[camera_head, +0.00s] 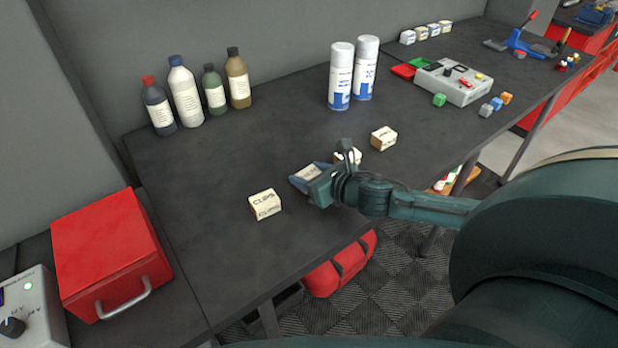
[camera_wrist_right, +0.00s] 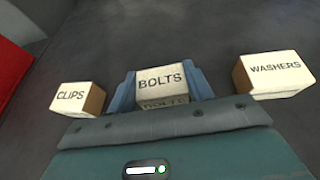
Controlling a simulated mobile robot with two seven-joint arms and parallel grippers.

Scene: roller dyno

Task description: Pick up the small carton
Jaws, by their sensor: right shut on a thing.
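A small cream carton marked BOLTS (camera_wrist_right: 162,80) sits between the two blue fingers of my right gripper (camera_wrist_right: 165,88) in the right wrist view. The gripper is shut on it. In the head view my right gripper (camera_head: 308,178) is at the table's front edge area, and it mostly hides this carton (camera_head: 309,171). I cannot tell whether the carton touches the table. A carton marked CLIPS (camera_head: 265,204) stands to its left; it also shows in the wrist view (camera_wrist_right: 76,98). A carton marked WASHERS (camera_wrist_right: 272,75) stands to its right. My left gripper is not in view.
Another small carton (camera_head: 383,138) stands further right on the dark table (camera_head: 220,235). Two spray cans (camera_head: 341,78) and several bottles (camera_head: 185,92) stand at the back. A red case (camera_head: 108,250) is at the left, a grey device (camera_head: 452,82) at the right.

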